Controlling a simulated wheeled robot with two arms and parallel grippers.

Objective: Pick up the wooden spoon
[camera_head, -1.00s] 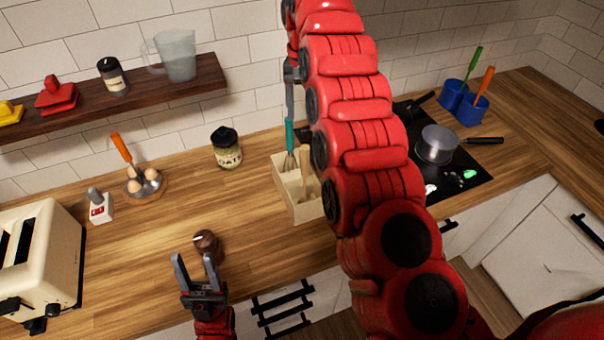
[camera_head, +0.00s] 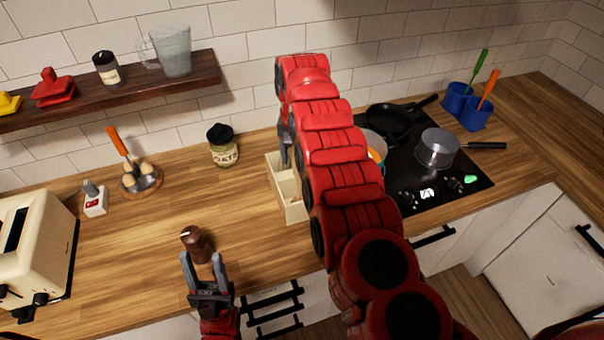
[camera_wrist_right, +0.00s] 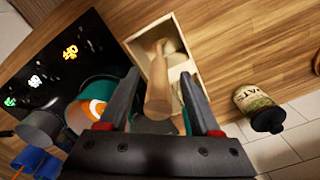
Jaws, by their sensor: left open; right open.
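The wooden spoon (camera_wrist_right: 158,80) stands in a pale wooden utensil box, its handle pointing up toward the camera in the right wrist view. My right gripper (camera_wrist_right: 159,90) is open, with one finger on each side of the handle; whether they touch it cannot be told. The utensil box (camera_head: 291,206) shows in the head view, partly covered by my red right arm, which hides the spoon there. It also shows in the right wrist view (camera_wrist_right: 135,50). My left gripper (camera_head: 203,264) is open and empty near the counter's front edge, by a brown mill (camera_head: 196,244).
A labelled jar (camera_head: 222,146) stands left of the box. A stove with a saucepan (camera_head: 437,148) and a black frying pan (camera_head: 391,121) lies to the right. A toaster (camera_head: 38,240) stands at the far left.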

